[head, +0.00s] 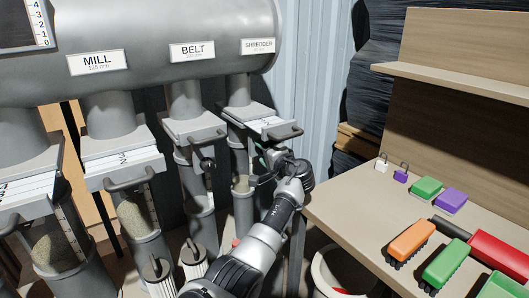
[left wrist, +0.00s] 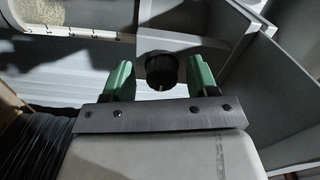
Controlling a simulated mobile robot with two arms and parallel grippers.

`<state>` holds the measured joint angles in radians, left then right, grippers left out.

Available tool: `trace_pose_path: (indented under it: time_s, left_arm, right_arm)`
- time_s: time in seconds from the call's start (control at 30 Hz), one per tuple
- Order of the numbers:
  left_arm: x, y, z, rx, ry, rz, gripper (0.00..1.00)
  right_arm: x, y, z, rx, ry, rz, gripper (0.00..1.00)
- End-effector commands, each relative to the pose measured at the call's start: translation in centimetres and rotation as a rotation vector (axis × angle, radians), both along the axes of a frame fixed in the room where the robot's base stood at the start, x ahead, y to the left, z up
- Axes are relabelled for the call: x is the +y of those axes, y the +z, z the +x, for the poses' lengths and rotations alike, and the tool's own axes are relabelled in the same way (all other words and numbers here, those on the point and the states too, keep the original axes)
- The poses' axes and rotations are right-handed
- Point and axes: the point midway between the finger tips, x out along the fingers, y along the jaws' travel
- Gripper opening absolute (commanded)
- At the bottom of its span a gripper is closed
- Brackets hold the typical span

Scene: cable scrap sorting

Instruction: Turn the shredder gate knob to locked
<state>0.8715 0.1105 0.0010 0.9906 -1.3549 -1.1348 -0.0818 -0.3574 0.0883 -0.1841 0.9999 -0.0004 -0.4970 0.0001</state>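The shredder pipe carries a white label reading SHREDDER (head: 258,47). Below it is the shredder's slide gate (head: 268,121) with a grey handle. My left gripper (head: 262,163) is just under this gate, partly hidden by my own wrist. In the left wrist view my left gripper (left wrist: 161,80) is open, with two green fingertips. A round black knob (left wrist: 160,66) shows between and just beyond the fingertips, with a gap on each side. A small pale mark sits on the knob's lower edge. The knob is not clearly visible in the head view. My right gripper is not in view.
Gates under the MILL (head: 97,63) and BELT (head: 192,51) labels stand to the left. A wooden workbench (head: 345,207) on the right holds padlocks, coloured blocks and brushes. A white bucket (head: 318,270) stands below the bench's front edge.

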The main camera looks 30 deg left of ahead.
Motion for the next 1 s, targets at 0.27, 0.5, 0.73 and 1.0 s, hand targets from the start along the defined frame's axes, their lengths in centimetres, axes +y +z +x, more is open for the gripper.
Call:
trace_pose_path:
  time_s: [0.27,0.5,0.73,1.0]
  left_arm:
    - [-0.4,0.1,-0.1,-0.003,-0.001,0.000,0.58]
    - [-4.0,0.0,-1.6,-0.002,-0.003,-0.001,0.58]
    - [-8.0,0.0,-3.3,-0.003,-0.002,-0.002,0.58]
    - [-10.0,0.0,-4.1,0.000,0.000,0.001,0.58]
  right_arm:
    - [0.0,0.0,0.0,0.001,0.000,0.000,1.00]
    - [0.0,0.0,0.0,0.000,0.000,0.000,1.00]
    - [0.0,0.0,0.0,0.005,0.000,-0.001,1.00]
    - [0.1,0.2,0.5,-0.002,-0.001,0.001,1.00]
